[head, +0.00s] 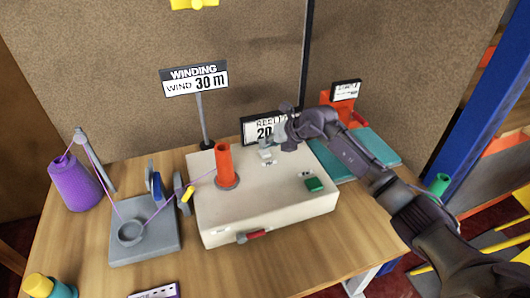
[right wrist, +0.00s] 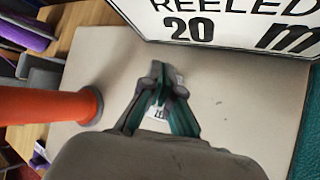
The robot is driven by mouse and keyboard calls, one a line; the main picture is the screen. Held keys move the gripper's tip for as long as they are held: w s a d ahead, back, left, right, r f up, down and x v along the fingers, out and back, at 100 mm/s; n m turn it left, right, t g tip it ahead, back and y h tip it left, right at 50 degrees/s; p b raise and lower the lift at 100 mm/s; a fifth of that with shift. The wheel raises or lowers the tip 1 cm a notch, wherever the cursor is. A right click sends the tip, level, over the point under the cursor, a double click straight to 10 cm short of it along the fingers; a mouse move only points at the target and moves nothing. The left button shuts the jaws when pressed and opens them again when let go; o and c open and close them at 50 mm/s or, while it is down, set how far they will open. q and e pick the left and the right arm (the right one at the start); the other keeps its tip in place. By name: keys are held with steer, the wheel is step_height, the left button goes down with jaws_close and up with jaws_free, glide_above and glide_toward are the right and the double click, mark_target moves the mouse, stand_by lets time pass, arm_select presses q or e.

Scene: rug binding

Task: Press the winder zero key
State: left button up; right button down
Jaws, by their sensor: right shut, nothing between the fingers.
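The winder (head: 225,232) is a cream box on the table with an orange spool post (head: 224,165) on top. A small pale key (head: 266,155) stands near the back of its top. My right gripper (head: 268,143) is shut and empty, its fingertips right at or just above that key; I cannot tell whether they touch. In the right wrist view the shut fingertips (right wrist: 157,75) hide the key, and a partly covered white label (right wrist: 160,113) shows between the fingers. A green key (head: 314,184) sits at the top's right. My left gripper is not in view.
The reeled display (head: 264,128) reads 20 behind the winder. A sign (head: 194,79) reads wind 30 m. A purple yarn cone (head: 75,186) and grey yarn guide (head: 145,240) stand left. A red lever (head: 252,236) is on the winder's front. A teal mat (head: 378,147) lies right.

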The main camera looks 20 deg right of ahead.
mark_target(267, 153)
steer(key=shift+f, duration=0.35)
steer(key=shift+f+b, duration=0.35)
steer(key=shift+f, duration=0.15)
stand_by(0.5)
steer(key=shift+r, duration=0.1)
steer(key=shift+r+p, duration=0.75)
steer(key=shift+r, duration=0.05)
step_height(267, 153, up, 5)
steer(key=p, duration=0.4)
steer(key=shift+r, duration=0.1)
stand_by(0.8)
